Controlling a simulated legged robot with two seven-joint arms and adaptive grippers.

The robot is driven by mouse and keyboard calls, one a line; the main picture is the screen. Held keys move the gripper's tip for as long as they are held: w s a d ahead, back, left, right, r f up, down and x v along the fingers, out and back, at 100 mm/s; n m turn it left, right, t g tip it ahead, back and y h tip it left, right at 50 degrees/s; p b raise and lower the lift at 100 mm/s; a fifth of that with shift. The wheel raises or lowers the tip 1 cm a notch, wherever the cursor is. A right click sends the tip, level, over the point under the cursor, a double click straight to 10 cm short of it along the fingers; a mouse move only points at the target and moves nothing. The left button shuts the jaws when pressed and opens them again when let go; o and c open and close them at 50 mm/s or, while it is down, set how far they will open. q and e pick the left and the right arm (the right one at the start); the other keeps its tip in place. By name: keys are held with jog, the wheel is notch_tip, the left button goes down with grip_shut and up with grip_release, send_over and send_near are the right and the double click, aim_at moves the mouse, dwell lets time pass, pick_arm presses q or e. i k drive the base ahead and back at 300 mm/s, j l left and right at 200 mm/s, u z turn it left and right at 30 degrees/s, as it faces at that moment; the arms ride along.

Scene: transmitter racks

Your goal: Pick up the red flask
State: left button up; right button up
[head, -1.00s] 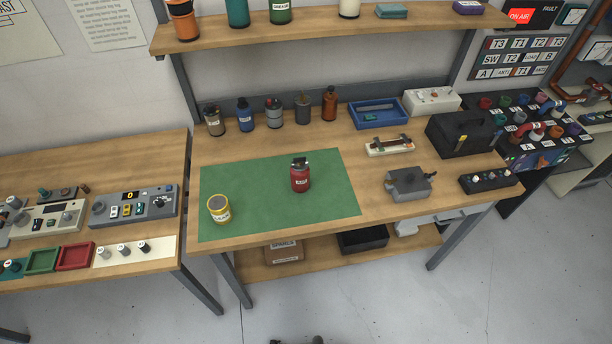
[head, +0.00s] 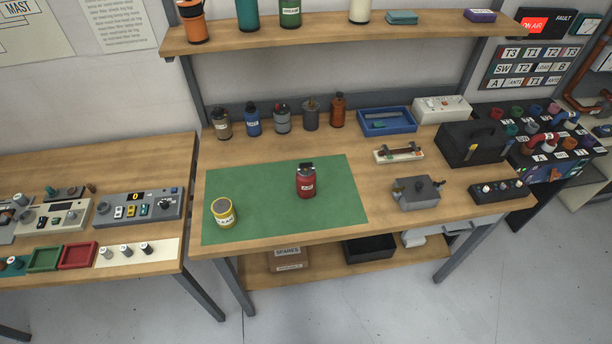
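The red flask (head: 306,182) stands upright on the green mat (head: 262,214) on the middle workbench. It has a dark cap and a small white label. Neither of my grippers shows in the head view. Nothing touches the flask.
Several bottles, including a blue one (head: 253,120) and an orange one (head: 338,110), line the bench's back. A blue tray (head: 387,121), grey vise-like block (head: 416,193) and black toolbox (head: 470,144) stand to the right. Grey floor lies open in front.

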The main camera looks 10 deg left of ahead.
aim_at(305, 180)
jog(key=i+l+u, duration=0.1)
jog(key=l, duration=0.2)
jog(key=i+l+u, duration=0.25)
jog(key=l, duration=0.4)
jog(key=i+l+u, duration=0.15)
jog(key=i+l, duration=0.05)
jog(key=l, duration=0.1)
